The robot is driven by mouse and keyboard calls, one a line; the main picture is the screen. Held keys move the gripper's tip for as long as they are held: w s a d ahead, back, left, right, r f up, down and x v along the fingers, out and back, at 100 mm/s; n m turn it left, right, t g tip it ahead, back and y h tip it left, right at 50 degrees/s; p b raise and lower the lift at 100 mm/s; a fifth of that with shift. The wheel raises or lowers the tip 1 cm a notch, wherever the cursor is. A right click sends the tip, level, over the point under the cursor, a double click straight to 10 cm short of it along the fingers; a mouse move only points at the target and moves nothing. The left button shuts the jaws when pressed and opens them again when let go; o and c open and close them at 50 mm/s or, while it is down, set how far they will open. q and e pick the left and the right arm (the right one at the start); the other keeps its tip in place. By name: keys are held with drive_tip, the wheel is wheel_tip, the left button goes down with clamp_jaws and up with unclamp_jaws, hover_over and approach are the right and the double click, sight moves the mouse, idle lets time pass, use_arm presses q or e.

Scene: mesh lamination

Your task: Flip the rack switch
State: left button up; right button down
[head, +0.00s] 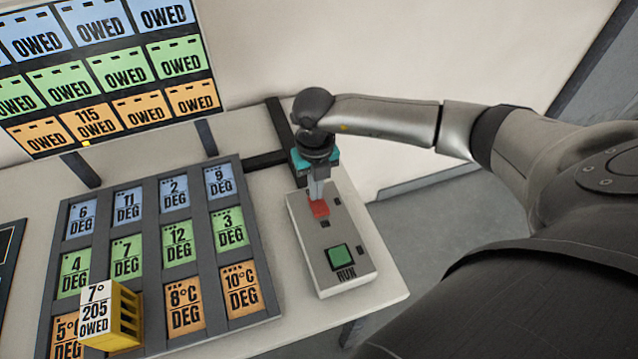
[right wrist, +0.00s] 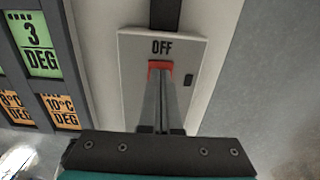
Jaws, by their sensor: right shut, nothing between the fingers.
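The switch box (head: 334,265) is a light grey box on the table, with a red switch (head: 319,209) near its far end. A green square (head: 341,257) marked RUN is near its front end. In the right wrist view the red switch (right wrist: 160,66) sits just under the word OFF on the box (right wrist: 135,55). My right gripper (head: 317,194) is shut and empty, pointing down with its fingertips at the red switch. The fingertips (right wrist: 160,84) partly cover the switch, and I cannot tell whether they touch it. My left gripper is not in view.
Left of the box is a dark rack (head: 205,253) of blue, green and orange cards marked DEG. A yellow block (head: 125,315) with a white label sits at its front left. A screen (head: 120,62) with OWED tiles stands behind. The table's right edge is close beside the box.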

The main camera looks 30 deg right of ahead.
wheel_tip(320, 180, up, 7)
drive_tip(key=p, duration=0.5)
drive_tip(key=shift+f, duration=0.15)
idle(0.4)
